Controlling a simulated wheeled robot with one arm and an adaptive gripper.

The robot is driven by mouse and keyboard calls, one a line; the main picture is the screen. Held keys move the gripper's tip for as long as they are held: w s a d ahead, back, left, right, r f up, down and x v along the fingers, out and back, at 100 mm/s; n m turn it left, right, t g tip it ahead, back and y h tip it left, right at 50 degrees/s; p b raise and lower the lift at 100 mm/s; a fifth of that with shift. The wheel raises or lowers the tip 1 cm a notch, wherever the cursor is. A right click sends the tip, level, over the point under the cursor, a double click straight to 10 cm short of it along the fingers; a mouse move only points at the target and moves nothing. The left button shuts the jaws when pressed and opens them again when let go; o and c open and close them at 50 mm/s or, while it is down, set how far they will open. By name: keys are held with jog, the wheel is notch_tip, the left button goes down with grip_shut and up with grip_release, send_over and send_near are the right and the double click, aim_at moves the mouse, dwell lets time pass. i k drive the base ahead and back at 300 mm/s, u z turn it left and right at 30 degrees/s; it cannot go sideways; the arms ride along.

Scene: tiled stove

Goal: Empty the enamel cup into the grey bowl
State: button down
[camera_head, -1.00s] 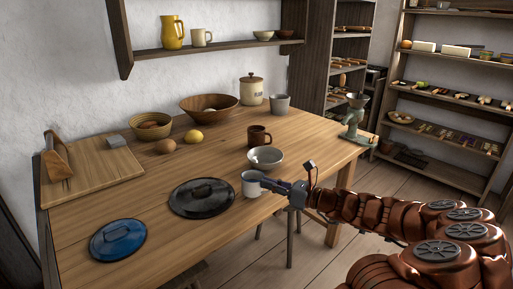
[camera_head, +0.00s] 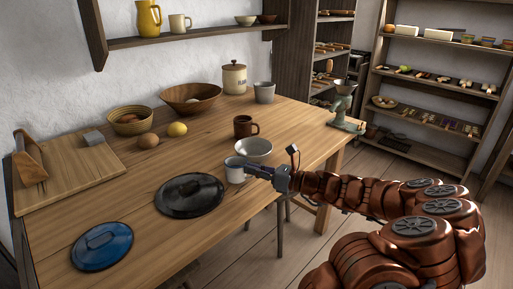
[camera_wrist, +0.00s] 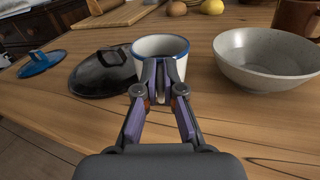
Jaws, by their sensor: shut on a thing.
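The enamel cup (camera_wrist: 176,46), white with a blue rim, is upright between my fingertips; it also shows in the head view (camera_head: 234,171).
A dark lid (camera_head: 190,196) lies left of the cup, and a blue lid (camera_head: 102,246) farther left. A brown mug (camera_head: 243,127) stands behind the bowl. A lemon (camera_head: 177,129) and a wooden bowl (camera_head: 190,97) are farther back. A grinder (camera_head: 343,105) stands at the right end.

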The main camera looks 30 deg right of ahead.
aim_at(255, 150)
jog(key=k, duration=0.95)
